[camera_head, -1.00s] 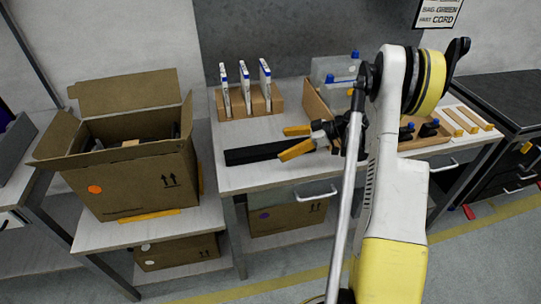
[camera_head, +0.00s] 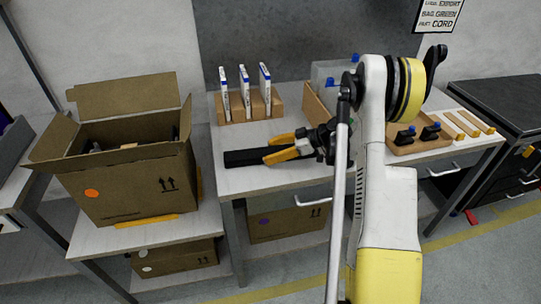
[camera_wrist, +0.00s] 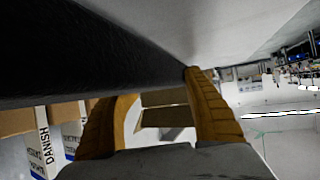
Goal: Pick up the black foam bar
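The black foam bar (camera_head: 242,158) lies on the table, long side running left to right. My gripper (camera_head: 266,149) has its two yellow fingers apart at the bar's right part, low over the table. One finger is on the far side and one on the near side in the head view, with dark bar showing between them. In the wrist view the bar (camera_wrist: 80,65) crosses in front of the left finger's tip and reaches the right finger's tip. My gripper (camera_wrist: 160,85) looks open there; whether either finger touches the bar is unclear.
A wooden holder (camera_head: 235,108) with several upright white-and-blue packs stands behind the bar. A wooden tray (camera_head: 400,148) with dark, blue-topped items is at the right. An open cardboard box (camera_head: 130,200) stands on a lower table at left. The tabletop left of the bar is narrow.

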